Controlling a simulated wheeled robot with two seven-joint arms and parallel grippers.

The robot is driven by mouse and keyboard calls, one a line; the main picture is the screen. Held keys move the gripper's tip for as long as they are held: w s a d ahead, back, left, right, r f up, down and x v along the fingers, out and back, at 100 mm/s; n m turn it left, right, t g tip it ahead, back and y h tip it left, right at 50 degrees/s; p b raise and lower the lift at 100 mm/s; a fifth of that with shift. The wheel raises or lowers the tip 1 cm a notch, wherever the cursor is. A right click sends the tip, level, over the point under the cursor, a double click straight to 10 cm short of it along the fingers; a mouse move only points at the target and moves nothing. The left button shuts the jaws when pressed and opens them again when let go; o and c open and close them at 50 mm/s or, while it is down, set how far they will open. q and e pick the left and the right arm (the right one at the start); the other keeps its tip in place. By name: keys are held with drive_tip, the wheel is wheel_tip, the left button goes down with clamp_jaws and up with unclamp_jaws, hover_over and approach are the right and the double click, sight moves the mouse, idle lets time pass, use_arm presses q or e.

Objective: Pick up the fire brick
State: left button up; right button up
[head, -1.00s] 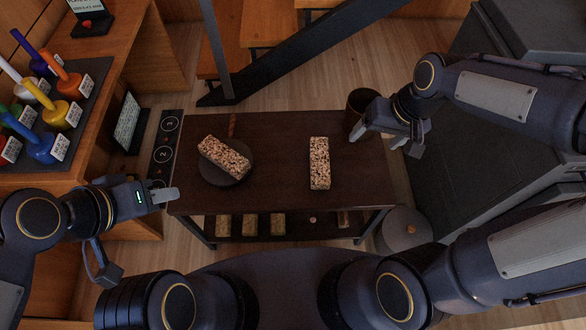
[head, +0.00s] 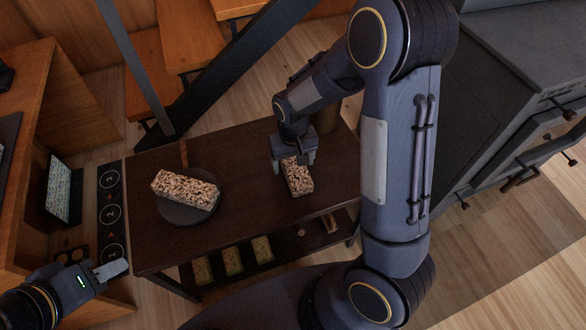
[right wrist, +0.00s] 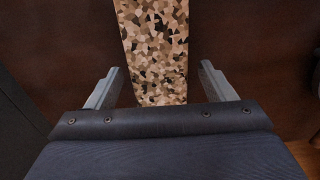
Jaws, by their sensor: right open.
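Two speckled tan and black bricks lie on the dark table (head: 240,209). One brick (head: 298,178) lies directly on the tabletop, right of centre. The other brick (head: 185,188) rests on a round dark plate (head: 187,214) at the left. My right gripper (head: 294,159) is over the far end of the right brick, pointing down and open. In the right wrist view this brick (right wrist: 157,45) runs between the two spread fingers, with a gap on each side; its near end is hidden by the gripper body. My left gripper (head: 112,270) is at the lower left, away from both bricks.
Several small blocks (head: 232,261) sit on the shelf under the table. A numbered panel (head: 110,213) and a tilted screen (head: 64,191) stand to the left. A dark beam (head: 235,68) crosses behind the table. A dark stove-like body (head: 480,130) is at the right.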

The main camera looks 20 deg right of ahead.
drive_tip(key=shift+f, duration=0.8)
drive_tip(key=shift+c, duration=0.2)
drive_tip(key=shift+r, duration=0.1)
drive_tip(key=c, duration=1.4)
